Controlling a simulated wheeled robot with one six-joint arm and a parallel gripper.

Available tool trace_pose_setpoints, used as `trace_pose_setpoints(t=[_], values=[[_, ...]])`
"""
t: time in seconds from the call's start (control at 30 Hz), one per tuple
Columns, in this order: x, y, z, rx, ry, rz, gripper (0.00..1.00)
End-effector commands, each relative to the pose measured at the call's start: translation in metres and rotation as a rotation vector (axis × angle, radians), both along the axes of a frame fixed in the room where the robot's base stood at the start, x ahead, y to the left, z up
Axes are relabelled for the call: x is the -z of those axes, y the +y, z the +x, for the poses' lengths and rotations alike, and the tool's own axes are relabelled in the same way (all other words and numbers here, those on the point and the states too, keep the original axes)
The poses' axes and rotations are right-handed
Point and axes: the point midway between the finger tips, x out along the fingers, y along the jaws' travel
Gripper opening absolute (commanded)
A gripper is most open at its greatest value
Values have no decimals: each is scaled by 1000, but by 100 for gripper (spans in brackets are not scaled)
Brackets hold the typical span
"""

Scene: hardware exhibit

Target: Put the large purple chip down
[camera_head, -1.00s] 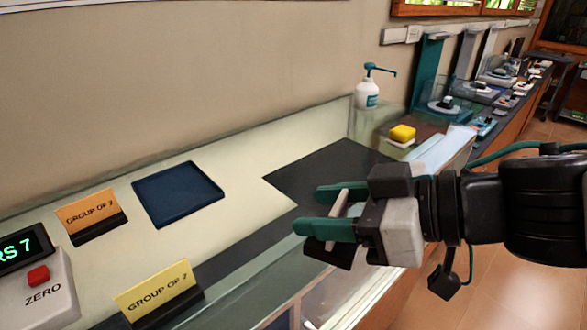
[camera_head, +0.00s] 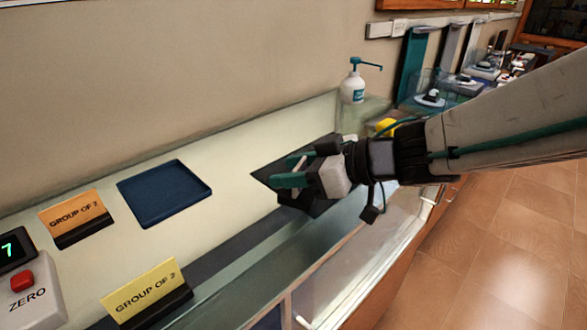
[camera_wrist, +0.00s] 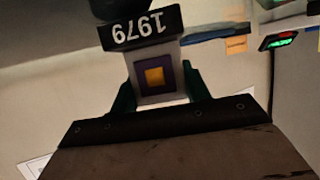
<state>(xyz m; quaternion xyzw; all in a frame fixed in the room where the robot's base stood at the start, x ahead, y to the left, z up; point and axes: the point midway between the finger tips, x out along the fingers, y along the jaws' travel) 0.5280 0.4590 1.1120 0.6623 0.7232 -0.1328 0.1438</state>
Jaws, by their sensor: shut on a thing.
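My gripper (camera_head: 284,170), with green fingers, is shut on a thin pale piece (camera_head: 299,162) above the dark panel on the counter. In the wrist view, a purple square with a yellow-orange centre, the large purple chip (camera_wrist: 153,77), shows on a pale grey piece between the green fingers of my gripper (camera_wrist: 158,92). A black label reading 1979, upside down, sits at the far end of that piece. In the head view the chip's purple face is not visible. I cannot tell whether the piece touches the counter.
A box with a red button (camera_head: 22,281) is at lower left. A pump bottle (camera_head: 352,88) and yellow block (camera_head: 386,126) stand behind my gripper.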

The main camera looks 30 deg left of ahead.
Motion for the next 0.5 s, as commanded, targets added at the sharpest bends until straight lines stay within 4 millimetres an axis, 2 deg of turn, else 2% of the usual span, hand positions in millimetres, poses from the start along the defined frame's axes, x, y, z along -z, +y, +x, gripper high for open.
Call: trace_pose_setpoints(t=[0.37,0.4,0.47,0.5], values=[[4,0,0,0,0,1,23],[4,0,0,0,0,1,55],[3,0,0,0,0,1,69],[3,0,0,0,0,1,69]])
